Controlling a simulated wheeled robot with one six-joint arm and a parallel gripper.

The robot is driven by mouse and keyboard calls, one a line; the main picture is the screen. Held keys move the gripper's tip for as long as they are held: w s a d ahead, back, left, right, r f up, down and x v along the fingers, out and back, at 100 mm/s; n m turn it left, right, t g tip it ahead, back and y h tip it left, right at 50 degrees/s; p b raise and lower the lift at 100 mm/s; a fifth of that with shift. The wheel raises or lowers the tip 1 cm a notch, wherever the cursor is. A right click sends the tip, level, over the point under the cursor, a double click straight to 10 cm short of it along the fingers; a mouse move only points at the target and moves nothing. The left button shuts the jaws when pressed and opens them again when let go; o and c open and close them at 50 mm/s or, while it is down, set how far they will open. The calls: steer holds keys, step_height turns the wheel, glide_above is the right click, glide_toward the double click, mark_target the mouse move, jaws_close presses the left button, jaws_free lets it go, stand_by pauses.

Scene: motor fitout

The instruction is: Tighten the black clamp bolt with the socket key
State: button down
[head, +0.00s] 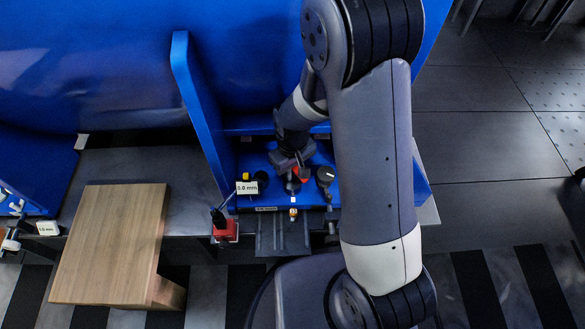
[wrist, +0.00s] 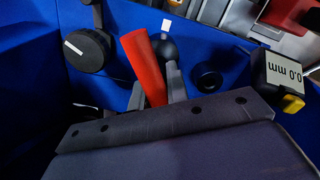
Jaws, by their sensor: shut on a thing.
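My gripper (head: 291,165) is low over the blue bracket plate (head: 245,160), shut on the socket key. The key's red handle (wrist: 143,65) stands up, tilted, between the grey fingers in the wrist view; a bit of red (head: 300,173) shows in the head view. The key's lower end is hidden by the gripper, so I cannot tell if it sits on a bolt. A black round part (wrist: 209,77) is on the plate to the right of the key in the wrist view; I cannot tell if it is the clamp bolt. A black ball-shaped part (wrist: 166,50) stands close behind the handle.
A gauge display (wrist: 285,72) reading 0.0 mm stands beside the plate; it also shows in the head view (head: 247,188). A large black knob (wrist: 87,50) is on the other side. A red block (head: 226,231) stands at the front edge. A wooden block (head: 112,240) is at left.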

steer(key=shift+m, duration=1.5)
steer(key=shift+m, duration=2.8)
